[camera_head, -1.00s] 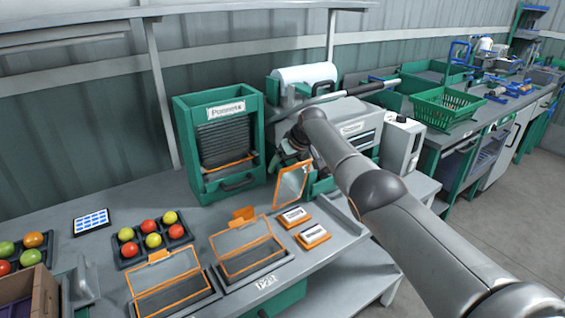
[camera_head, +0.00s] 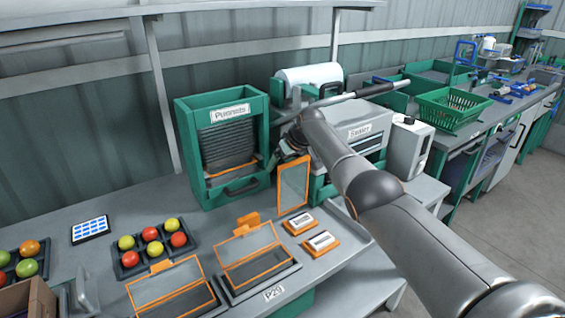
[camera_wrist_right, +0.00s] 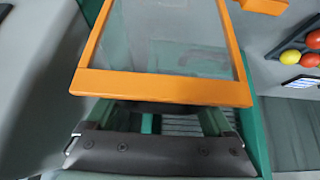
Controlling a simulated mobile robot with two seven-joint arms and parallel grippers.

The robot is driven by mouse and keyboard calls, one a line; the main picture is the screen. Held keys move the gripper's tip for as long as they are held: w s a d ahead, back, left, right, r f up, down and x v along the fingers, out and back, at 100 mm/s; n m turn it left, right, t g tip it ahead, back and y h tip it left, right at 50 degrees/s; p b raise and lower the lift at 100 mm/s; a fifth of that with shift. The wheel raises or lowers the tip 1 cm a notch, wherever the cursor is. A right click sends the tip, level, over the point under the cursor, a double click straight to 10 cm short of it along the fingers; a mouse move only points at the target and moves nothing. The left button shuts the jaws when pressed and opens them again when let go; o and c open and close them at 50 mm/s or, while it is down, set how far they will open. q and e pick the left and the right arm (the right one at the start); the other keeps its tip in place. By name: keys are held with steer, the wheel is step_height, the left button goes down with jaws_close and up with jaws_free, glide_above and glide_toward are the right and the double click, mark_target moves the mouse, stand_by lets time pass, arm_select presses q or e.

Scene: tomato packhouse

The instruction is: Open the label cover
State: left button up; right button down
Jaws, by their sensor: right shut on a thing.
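The label cover, an orange-framed clear panel (camera_head: 293,187), stands nearly upright at the front left corner of the sealing machine (camera_head: 358,135). In the right wrist view, the cover (camera_wrist_right: 165,45) fills the upper middle, its lower orange edge lying across the front of my gripper. My right gripper (camera_wrist_right: 157,117) is shut on the cover; its fingertips are partly hidden behind that edge. In the head view my right arm reaches in from the lower right and its gripper (camera_head: 292,146) is mostly hidden beside the machine. My left gripper is not in view.
Two orange-edged label pads (camera_head: 320,243) lie in front of the cover, with orange-framed trays (camera_head: 246,255) to their left. A green punnet rack (camera_head: 226,182) stands left of the machine. Tomatoes sit further left.

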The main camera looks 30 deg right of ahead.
steer(key=shift+s+a+f, duration=0.1)
steer(key=shift+s+f, duration=0.2)
steer(key=shift+f, duration=0.35)
jaws_free()
steer(key=shift+w+r, duration=0.15)
steer(key=shift+r, duration=0.1)
steer(key=p+v, duration=0.2)
steer(key=shift+r+p, duration=0.4)
steer(key=shift+r, duration=0.05)
steer(key=v, duration=0.9)
steer(key=shift+s+b, duration=0.3)
steer(key=shift+s, duration=0.05)
steer(key=shift+r, duration=0.15)
steer(key=shift+c, duration=0.2)
